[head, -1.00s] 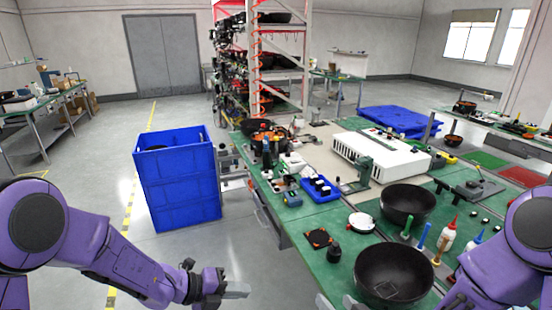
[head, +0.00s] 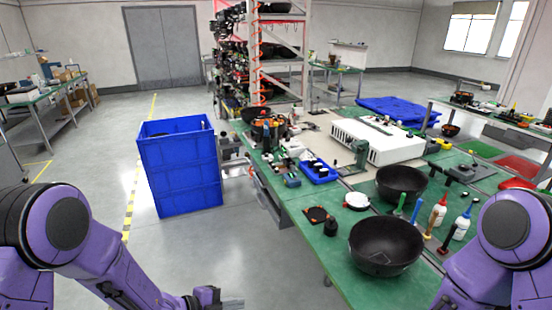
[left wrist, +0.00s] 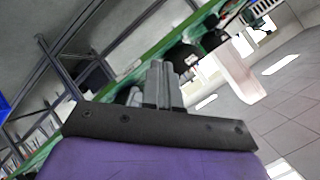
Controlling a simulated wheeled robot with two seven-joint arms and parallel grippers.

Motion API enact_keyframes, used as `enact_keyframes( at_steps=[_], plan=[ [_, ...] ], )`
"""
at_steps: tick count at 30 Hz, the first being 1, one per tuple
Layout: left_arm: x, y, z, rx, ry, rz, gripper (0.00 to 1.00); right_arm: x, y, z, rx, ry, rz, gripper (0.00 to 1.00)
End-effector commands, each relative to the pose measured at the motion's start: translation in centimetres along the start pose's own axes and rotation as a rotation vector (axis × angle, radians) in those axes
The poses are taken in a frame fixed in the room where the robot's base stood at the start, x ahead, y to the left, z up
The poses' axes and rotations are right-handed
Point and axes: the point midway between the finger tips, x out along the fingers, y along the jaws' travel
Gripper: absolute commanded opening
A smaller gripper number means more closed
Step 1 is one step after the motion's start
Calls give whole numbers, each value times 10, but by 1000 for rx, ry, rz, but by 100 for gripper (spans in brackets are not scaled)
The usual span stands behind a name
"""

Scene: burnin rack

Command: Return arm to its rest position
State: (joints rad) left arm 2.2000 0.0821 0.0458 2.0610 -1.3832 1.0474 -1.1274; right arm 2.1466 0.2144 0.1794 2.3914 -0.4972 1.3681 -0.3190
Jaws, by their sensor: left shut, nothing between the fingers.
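My left gripper (head: 230,303) is at the bottom of the head view, low over the bare floor, to the left of the green-topped bench (head: 345,280). It is shut and empty. In the left wrist view its fingers (left wrist: 162,85) are together, with the bench edge beyond them. My left purple arm comes in from the left edge. My right purple arm shows at the lower right of the head view, but its gripper is out of the picture.
A blue crate stack (head: 180,165) stands on the floor left of the bench. Two black bowls (head: 386,245) (head: 402,184), bottles (head: 462,222) and a white box (head: 376,141) are on the bench. A rack (head: 280,60) stands behind. The floor between crates and my left arm is clear.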

Motion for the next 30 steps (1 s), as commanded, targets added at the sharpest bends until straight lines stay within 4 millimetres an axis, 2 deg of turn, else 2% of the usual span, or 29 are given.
enact_keyframes(
  at_steps=[1,5,8,10,12,15,18,21,24,30],
  plan=[
    [4,20,10,-115,-32,-3,0,3,12,19,12,-29,30,71],
    [5,68,35,-481,-152,-41,0,1,43,63,51,-111,123,71],
    [0,119,59,-820,-288,-96,0,-4,73,105,87,-186,218,71],
    [-11,164,78,-1088,-417,-161,0,-11,98,138,114,-243,300,71],
    [-29,212,95,-1348,-568,-253,0,-22,122,171,140,-299,387,71],
    [-64,276,111,-1648,-786,-421,0,-40,153,210,171,-364,506,71],
    [-100,323,117,-1841,-972,-604,0,-58,175,237,192,-410,603,71],
    [-128,351,116,-1940,-1096,-751,0,-71,189,252,203,-434,666,71],
    [-143,363,115,-1978,-1155,-833,0,-78,195,258,210,-444,697,71],
    [-146,363,114,-1986,-1163,-852,0,-79,196,258,212,-446,702,71]
  ],
)
